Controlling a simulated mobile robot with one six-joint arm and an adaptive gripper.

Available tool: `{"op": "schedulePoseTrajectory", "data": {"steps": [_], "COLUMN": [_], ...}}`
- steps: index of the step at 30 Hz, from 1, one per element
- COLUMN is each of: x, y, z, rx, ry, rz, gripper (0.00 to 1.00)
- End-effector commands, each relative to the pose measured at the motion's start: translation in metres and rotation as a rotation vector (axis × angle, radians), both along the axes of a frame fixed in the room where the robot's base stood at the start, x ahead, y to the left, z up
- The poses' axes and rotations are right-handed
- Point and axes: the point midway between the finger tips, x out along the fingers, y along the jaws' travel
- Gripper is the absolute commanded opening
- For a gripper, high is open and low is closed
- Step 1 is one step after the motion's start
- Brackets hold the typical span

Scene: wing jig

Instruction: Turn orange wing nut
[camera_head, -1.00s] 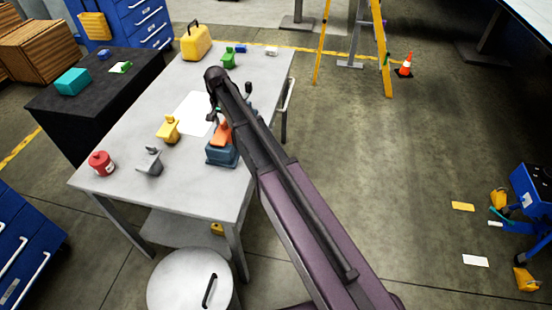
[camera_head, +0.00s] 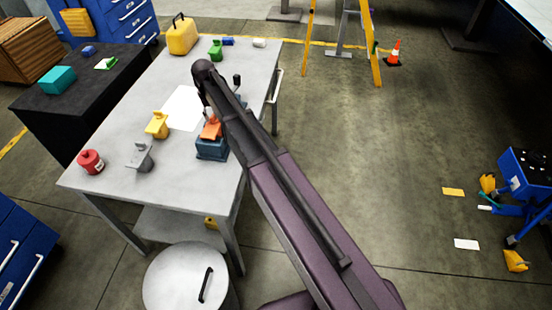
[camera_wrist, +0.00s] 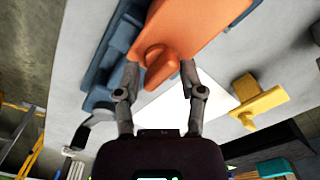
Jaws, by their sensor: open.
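The orange wing nut (camera_head: 211,127) sits on a blue-grey block (camera_head: 212,150) at the right edge of the grey table. In the wrist view the orange part (camera_wrist: 190,30) is large at the top, with a rounded orange knob (camera_wrist: 158,62) hanging toward me. My gripper (camera_wrist: 158,72) is open, one finger on each side of this knob; I cannot tell whether either finger touches it. In the head view my arm hides most of the gripper.
A white sheet (camera_head: 182,108) lies behind. A round drum (camera_head: 180,285) stands in front.

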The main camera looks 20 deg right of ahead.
Motion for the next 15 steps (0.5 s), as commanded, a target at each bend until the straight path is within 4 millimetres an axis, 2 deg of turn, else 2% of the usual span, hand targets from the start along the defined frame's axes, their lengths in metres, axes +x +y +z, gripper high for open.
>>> {"op": "schedulePoseTrajectory", "data": {"steps": [15], "x": [0.0], "y": [0.0], "z": [0.0], "rx": [0.0], "ry": [0.0], "rz": [0.349], "gripper": [0.51]}}
